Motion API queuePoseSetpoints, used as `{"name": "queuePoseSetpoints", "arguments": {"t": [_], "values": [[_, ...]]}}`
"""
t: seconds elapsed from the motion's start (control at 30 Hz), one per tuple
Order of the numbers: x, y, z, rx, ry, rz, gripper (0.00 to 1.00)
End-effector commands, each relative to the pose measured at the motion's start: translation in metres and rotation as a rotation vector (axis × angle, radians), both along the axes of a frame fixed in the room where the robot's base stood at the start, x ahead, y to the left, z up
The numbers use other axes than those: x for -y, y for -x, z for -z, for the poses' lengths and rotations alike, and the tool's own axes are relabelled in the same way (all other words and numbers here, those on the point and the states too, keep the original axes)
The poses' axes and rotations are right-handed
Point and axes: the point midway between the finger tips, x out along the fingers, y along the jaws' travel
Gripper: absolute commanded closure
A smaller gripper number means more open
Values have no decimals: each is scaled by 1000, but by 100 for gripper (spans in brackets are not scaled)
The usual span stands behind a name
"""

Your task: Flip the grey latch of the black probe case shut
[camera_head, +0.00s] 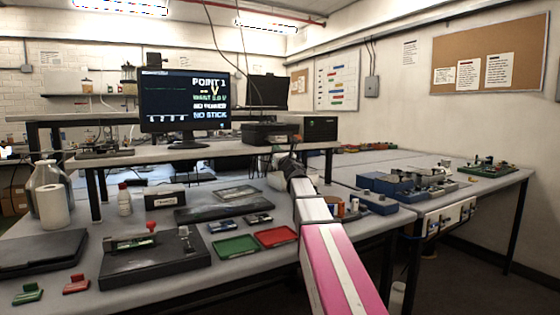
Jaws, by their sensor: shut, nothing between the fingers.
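A black box-like case (270,133) stands on the raised shelf, just behind the end of my arm in the picture. I cannot tell for sure that it is the probe case, and no grey latch can be made out on it. My arm reaches from the bottom right up to the middle. My gripper (283,159) is at its far end, dark and small, near the shelf's front edge and just below the case in the picture. It is shut and empty. Whether it touches anything cannot be seen.
The raised shelf (130,158) bears a monitor (185,100). On the bench are a black flat case (40,255), a black fixture board (155,262), a green tray (234,248) and a red tray (276,236). Blue boxes (393,187) stand right of my arm.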

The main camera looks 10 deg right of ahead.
Motion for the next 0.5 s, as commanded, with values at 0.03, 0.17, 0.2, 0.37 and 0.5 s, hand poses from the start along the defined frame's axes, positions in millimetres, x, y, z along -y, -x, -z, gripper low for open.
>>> {"name": "queuePoseSetpoints", "arguments": {"t": [0.03,0.17,0.2,0.37,0.5], "values": [[-1,-4,-7,0,0,0,100],[-2,-6,-16,0,0,0,100],[-2,-6,-17,0,0,0,100],[-2,-6,-17,-1,-1,0,100],[-2,-5,-17,-1,-1,0,100]]}}
